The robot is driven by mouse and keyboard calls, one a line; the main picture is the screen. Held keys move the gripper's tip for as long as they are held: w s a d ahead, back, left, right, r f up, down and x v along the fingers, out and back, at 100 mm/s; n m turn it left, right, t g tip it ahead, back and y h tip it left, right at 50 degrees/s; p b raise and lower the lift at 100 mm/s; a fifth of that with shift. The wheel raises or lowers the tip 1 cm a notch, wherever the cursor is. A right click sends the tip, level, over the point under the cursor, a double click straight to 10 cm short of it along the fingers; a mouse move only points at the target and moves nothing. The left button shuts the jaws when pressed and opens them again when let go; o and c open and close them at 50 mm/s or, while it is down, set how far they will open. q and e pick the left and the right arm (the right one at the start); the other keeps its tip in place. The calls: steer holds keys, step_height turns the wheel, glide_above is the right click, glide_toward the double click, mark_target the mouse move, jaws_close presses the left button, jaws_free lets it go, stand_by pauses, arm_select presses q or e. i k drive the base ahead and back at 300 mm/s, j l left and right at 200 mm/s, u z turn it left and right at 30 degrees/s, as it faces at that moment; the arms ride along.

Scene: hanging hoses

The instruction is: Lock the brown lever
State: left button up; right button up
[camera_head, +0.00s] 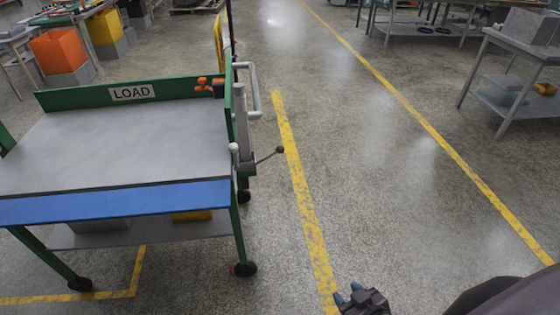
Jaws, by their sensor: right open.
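The brown lever (268,157) sits on the right side of the green-framed cart, at the post near its front corner. Its thin rod slants up to the right and ends in a dark brownish knob (280,149). A second lever with a pale knob (233,147) stands nearly upright just left of it. My right gripper (348,294) shows at the bottom edge, right of centre. Its bluish fingertips are apart, with nothing visible between them. It is well below and to the right of the lever, not touching it. My left gripper is out of view.
The wheeled cart has a bare grey top (120,145), a blue front edge (120,204) and a LOAD sign (132,92). A grey pipe handle (255,90) rises behind the levers. Open floor with a yellow line (300,190) lies right of the cart.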

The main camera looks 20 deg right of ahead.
mark_target(280, 149)
steer(key=k+l, duration=0.1)
steer(key=l, duration=0.25)
steer(key=k+l, duration=0.1)
steer(key=l, duration=0.25)
steer(key=k+l, duration=0.1)
steer(key=l, duration=0.25)
steer(key=k+l, duration=0.1)
steer(key=l, duration=0.25)
